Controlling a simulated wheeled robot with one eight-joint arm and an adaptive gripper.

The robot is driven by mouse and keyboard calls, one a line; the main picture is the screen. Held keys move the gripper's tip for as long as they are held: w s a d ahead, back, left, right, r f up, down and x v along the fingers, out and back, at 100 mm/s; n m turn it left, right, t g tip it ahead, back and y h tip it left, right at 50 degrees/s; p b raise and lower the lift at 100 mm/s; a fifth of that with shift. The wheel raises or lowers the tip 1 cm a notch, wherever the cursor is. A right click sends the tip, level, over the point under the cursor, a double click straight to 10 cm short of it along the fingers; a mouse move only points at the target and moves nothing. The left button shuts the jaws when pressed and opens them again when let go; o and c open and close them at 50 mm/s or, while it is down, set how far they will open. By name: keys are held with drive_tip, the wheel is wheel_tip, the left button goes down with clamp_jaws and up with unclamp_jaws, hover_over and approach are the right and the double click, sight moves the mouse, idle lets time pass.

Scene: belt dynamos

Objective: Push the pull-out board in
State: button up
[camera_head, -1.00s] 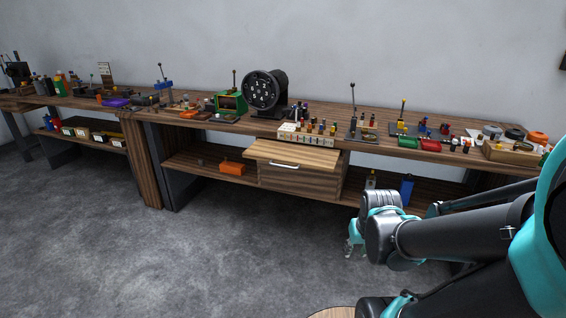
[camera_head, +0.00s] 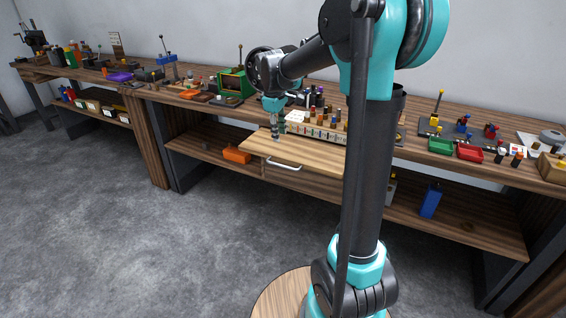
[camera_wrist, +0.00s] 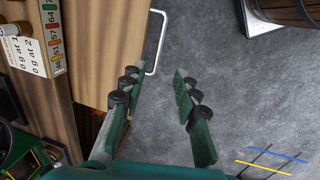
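The pull-out board (camera_head: 322,158) is a light wooden panel that sticks out from under the front edge of the workbench. In the wrist view its bare top (camera_wrist: 108,40) fills the upper left. A pale bar handle (camera_head: 284,166) shows at its front side, and also in the wrist view (camera_wrist: 157,42). My gripper (camera_head: 276,138) points down near the board's left part. In the wrist view my gripper (camera_wrist: 158,82) has its fingers apart with nothing between them; one finger overlaps the board's front edge and the other is over floor. Contact cannot be told. My arm hides the board's right end.
A rack of labelled weights (camera_head: 316,133) stands on the workbench just behind the board, also at the wrist view's left (camera_wrist: 38,45). A green-framed device (camera_head: 232,84) stands to its left. An orange block (camera_head: 237,154) lies on the lower shelf. The floor in front is clear.

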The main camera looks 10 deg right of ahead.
approach(283, 162)
drive_tip(key=s+f, duration=0.1)
drive_tip(key=f, duration=0.1)
drive_tip(key=s+f, duration=0.1)
drive_tip(key=f, duration=0.3)
drive_tip(key=shift+s+d+f, duration=0.25)
drive_tip(key=shift+s+f, duration=0.05)
drive_tip(key=shift+s, duration=0.1)
drive_tip(key=shift+c, duration=0.6)
clamp_jaws()
